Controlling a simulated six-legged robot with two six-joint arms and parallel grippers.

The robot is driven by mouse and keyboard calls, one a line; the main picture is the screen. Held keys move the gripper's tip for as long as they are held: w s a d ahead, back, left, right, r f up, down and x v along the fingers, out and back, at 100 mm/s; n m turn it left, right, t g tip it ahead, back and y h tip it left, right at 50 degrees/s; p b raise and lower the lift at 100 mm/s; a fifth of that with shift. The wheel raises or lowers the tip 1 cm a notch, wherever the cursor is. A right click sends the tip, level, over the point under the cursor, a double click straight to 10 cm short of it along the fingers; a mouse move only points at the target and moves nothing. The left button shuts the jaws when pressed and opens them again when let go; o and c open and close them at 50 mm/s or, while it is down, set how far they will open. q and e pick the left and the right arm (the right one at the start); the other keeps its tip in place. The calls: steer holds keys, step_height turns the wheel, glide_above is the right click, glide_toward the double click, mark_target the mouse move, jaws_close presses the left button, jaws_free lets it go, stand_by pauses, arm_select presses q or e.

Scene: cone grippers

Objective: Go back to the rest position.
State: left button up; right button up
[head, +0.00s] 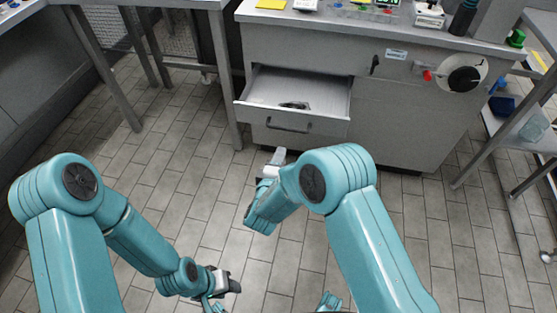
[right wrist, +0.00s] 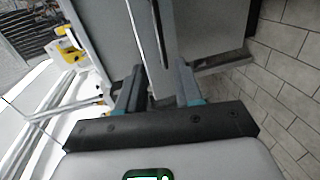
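My right gripper (head: 279,156) is in front of the cabinet, a little below the open drawer's handle (head: 287,126) in the head view. In the right wrist view its two fingers (right wrist: 158,88) stand apart with nothing held between them. A thin dark bar (right wrist: 158,35), which looks like the handle, is beyond the fingertips. The drawer (head: 325,98) is pulled out and has a small dark object (head: 295,105) inside. My left gripper (head: 232,286) hangs low over the floor at the bottom of the head view; its fingers are too unclear to judge.
Tables with metal legs stand at the left (head: 105,75) and right (head: 495,140). The tiled floor (head: 180,150) is clear around my arms.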

arm_select(q)
steer(key=shift+s+a, duration=0.2)
steer(key=shift+s, duration=0.1)
stand_by(0.4)
